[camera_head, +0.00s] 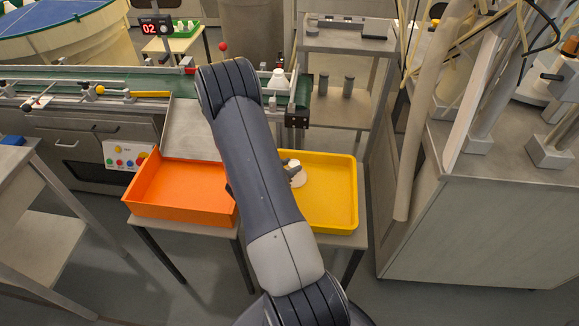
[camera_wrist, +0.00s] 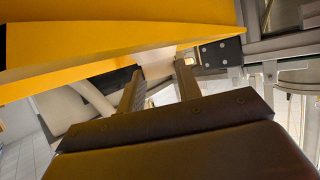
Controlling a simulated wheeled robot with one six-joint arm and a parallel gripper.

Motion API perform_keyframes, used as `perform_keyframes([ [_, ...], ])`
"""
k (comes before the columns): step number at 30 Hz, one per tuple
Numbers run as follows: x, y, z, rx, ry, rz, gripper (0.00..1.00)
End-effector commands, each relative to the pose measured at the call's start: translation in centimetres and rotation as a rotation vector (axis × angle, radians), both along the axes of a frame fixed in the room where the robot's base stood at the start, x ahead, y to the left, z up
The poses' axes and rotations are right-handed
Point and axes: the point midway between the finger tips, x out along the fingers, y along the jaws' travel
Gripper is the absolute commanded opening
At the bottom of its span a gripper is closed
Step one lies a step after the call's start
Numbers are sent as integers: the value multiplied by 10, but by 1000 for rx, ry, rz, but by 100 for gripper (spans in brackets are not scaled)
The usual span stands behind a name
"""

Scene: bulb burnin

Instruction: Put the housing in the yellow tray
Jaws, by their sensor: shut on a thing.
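The yellow tray (camera_head: 340,205) stands on a small table right of my arm in the head view. It fills the upper part of the wrist view (camera_wrist: 110,35). A pale housing (camera_head: 299,175) shows over the left part of the tray, partly hidden by my gripper (camera_head: 290,168). In the wrist view my two fingers (camera_wrist: 159,84) are shut on the pale housing (camera_wrist: 157,62), at the tray's edge in that picture. I cannot tell whether the housing touches the tray floor.
An orange tray (camera_head: 180,187) stands left of the yellow one, partly behind my arm. Behind them runs a green conveyor (camera_head: 135,78) with a white bulb-like piece (camera_head: 278,79) on it. A grey shelf (camera_head: 345,45) stands behind, and a cabinet (camera_head: 475,220) at right.

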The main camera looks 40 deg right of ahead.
Motion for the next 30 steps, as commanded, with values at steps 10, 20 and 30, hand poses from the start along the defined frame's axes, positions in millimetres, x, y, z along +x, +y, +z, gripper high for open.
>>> perform_keyframes([
  [10, 0, 0, -3, 0, 0, 0, 40],
  [20, 0, 0, -3, 0, 0, 0, 55],
  [30, 0, 21, 9, 1, 1, 7, 55],
])
